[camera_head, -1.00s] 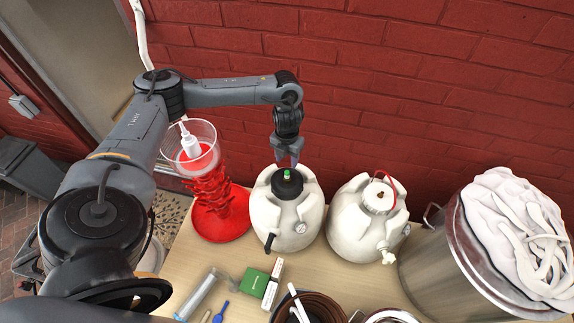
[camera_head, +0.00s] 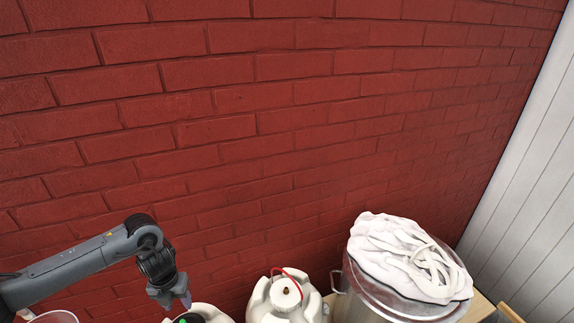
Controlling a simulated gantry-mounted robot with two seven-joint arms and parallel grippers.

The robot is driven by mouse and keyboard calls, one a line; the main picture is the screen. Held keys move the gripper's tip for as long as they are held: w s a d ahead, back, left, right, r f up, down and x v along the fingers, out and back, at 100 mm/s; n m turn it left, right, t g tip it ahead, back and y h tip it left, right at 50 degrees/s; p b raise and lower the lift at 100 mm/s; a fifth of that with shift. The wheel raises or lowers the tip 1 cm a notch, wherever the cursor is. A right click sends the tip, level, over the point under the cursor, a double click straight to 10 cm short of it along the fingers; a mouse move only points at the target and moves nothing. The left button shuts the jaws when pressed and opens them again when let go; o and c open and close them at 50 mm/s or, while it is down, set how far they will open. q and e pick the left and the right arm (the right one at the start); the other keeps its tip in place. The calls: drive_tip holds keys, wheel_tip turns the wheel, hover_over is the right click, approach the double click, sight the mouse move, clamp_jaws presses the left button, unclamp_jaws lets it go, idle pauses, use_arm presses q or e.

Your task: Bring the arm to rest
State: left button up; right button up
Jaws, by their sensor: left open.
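My left gripper (camera_head: 174,297) hangs at the lower left, pointing down, with its jaws open. It is just above and to the left of a white keg with a black cap and green top (camera_head: 188,318), which is mostly cut off by the bottom edge. I see nothing held between the fingers. My left arm comes in from the left edge. My right gripper is not in view.
A second white keg with a red tube (camera_head: 284,296) stands to the right. Beside it is a steel pot (camera_head: 350,297) with white cloth and hose (camera_head: 405,255) on its lid. A clear cylinder's rim (camera_head: 55,316) shows bottom left. A red brick wall (camera_head: 260,130) stands behind.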

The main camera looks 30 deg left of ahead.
use_arm(q)
drive_tip(key=w+d+f+t+h, duration=0.1)
drive_tip(key=w+d+f, duration=0.15)
drive_tip(key=d, duration=0.65)
drive_tip(key=w+d+f+t+h, duration=0.15)
drive_tip(key=d+f, duration=0.25)
drive_tip(key=d, duration=0.6)
drive_tip(key=s+d+r+n+t+h, duration=0.15)
drive_tip(key=d+n, duration=0.25)
drive_tip(key=d, duration=0.5)
drive_tip(key=s+d+r+n+t, duration=0.1)
drive_tip(key=d+n+t, duration=0.2)
drive_tip(key=d, duration=0.6)
drive_tip(key=s+a+r+n+g+y, duration=0.1)
drive_tip(key=s+a+n+g+y, duration=0.1)
drive_tip(key=s+a+n, duration=0.5)
drive_tip(key=s+a+n+g+y, duration=0.2)
drive_tip(key=s+a+n, duration=0.2)
drive_tip(key=s+n, duration=0.8)
wheel_tip(320, 180, up, 17)
drive_tip(key=w+n+p, duration=0.1)
drive_tip(key=w+p, duration=0.1)
drive_tip(key=p, duration=1.5)
drive_tip(key=shift+w+n, duration=0.2)
drive_tip(key=shift+n, duration=0.1)
